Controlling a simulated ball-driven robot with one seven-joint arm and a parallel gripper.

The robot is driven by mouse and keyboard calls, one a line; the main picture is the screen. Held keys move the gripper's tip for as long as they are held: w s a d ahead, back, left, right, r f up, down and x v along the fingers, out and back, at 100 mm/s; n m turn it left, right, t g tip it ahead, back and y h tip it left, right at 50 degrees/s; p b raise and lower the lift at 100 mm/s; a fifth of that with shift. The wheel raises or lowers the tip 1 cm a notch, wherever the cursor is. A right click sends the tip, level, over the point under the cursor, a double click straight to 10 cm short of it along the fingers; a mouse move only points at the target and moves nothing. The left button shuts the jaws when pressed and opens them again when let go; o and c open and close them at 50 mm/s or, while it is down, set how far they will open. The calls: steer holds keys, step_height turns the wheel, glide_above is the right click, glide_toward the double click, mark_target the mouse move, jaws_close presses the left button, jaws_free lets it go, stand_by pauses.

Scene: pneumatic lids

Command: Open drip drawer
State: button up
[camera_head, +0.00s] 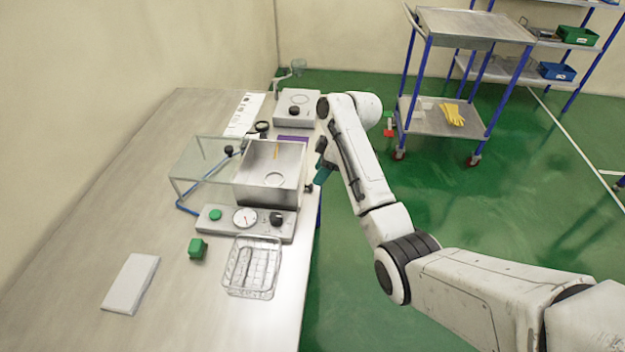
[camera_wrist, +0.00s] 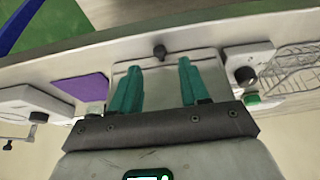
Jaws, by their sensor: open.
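The steel box (camera_head: 268,175) stands on the bench with a round mark on its top. A small black knob (camera_head: 308,188) sticks out low on its right side, at the bench edge; I take this side to be the drip drawer's front. My gripper (camera_head: 321,175) is beside that side, its teal fingers pointing down. In the wrist view my gripper (camera_wrist: 160,64) is open and empty, with its fingers spread over the box. The black knob (camera_wrist: 160,52) shows between and just beyond the fingertips, apart from them. The drawer looks shut, but its seam is not clear.
A control panel (camera_head: 231,221) with a gauge and knobs stands in front of the box, with a clear basket (camera_head: 251,267) nearer. A clear cover (camera_head: 205,165) stands left. A grey unit (camera_head: 297,107) stands behind.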

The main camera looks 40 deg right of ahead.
mark_target(312, 185)
steer(key=shift+x, duration=2.6)
steer(key=shift+c, duration=0.3)
jaws_close()
